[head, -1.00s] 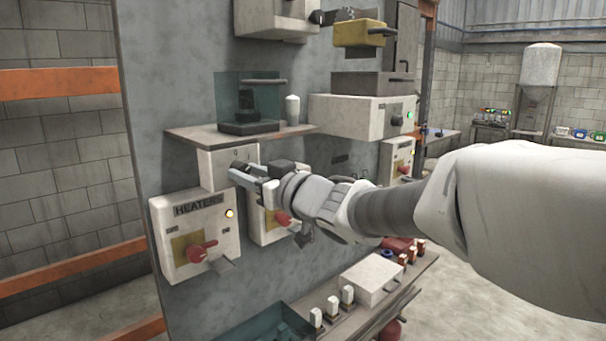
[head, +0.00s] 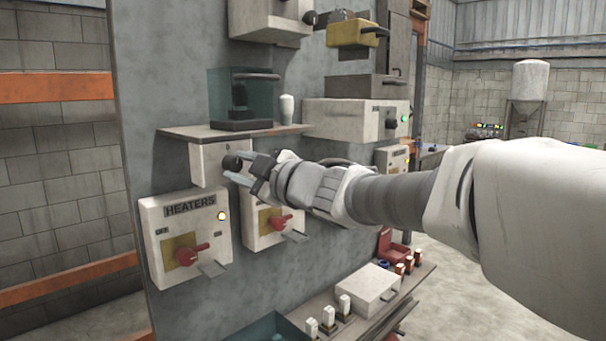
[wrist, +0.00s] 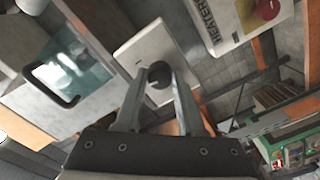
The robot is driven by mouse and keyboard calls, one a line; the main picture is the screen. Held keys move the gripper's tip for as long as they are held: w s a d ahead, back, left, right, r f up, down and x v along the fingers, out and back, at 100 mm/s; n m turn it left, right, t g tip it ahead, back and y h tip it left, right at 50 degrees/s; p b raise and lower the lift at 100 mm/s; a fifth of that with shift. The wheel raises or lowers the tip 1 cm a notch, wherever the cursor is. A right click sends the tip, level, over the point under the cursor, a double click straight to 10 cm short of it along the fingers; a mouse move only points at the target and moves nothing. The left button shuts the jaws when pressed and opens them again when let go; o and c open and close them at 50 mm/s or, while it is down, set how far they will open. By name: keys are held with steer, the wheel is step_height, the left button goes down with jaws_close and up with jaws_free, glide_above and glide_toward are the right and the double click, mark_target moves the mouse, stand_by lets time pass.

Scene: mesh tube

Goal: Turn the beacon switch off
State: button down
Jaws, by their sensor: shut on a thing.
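A small white switch box (head: 206,164) hangs under the shelf, above the heaters box. It has a round black knob (head: 232,162) on its front; no beacon label is readable. My gripper (head: 235,171) reaches in from the right, its fingers at the knob. In the wrist view the white box (wrist: 145,48) is tilted, and my two fingers (wrist: 160,76) stand on either side of the black knob (wrist: 159,92), shut on it. The knob's marks and exact angle cannot be read.
The heaters box (head: 183,240) with a red handle and lit lamp is just below left. Another box with a red handle (head: 280,222) sits under my gripper. A shelf (head: 235,133) with a glass-like case (head: 243,95) is directly above.

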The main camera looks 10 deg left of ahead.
steer(key=shift+n+b, duration=0.35)
steer(key=shift+n, duration=0.55)
steer(key=c, duration=0.5)
jaws_free()
steer(key=shift+d, duration=0.1)
steer(key=v, duration=1.7)
steer(key=shift+s, duration=0.25)
